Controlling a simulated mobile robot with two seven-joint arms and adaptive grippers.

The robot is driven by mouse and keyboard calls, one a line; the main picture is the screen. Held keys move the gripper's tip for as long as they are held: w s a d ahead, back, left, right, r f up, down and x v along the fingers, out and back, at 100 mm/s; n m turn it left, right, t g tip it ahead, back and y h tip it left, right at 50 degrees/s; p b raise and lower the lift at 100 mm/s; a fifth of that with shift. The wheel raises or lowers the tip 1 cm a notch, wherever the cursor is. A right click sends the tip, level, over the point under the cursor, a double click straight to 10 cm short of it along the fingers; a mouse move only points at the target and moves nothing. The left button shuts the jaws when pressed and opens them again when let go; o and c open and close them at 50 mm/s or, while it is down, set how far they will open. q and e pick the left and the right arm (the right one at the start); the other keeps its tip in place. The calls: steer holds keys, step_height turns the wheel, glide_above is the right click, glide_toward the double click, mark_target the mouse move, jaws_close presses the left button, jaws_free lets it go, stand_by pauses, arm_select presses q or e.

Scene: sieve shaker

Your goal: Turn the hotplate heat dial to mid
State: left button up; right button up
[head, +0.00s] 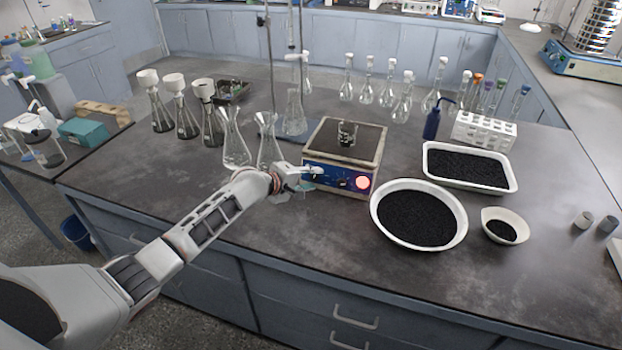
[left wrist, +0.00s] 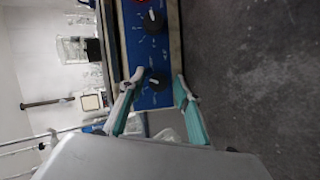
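My left gripper (head: 313,178) is at the left part of this panel. In the left wrist view, a dial (left wrist: 158,82) lies between the open fingertips (left wrist: 159,88), and no firm contact shows. A second dial (left wrist: 153,20) is farther along the panel. I cannot read which is heat. My right gripper is out of view.
Flasks (head: 236,145) stand close left of the hotplate, behind my left forearm. A white round bowl (head: 418,214) and a white tray (head: 468,167) of black granules are at the right. The bench front before the hotplate is clear.

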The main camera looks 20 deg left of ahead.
arm_select(q)
steer(key=shift+r, duration=0.1)
steer(key=shift+s+a+r, duration=0.15)
steer(key=shift+s+a, duration=0.1)
steer(key=shift+s, duration=0.15)
steer(key=v, duration=1.1)
stand_by(0.3)
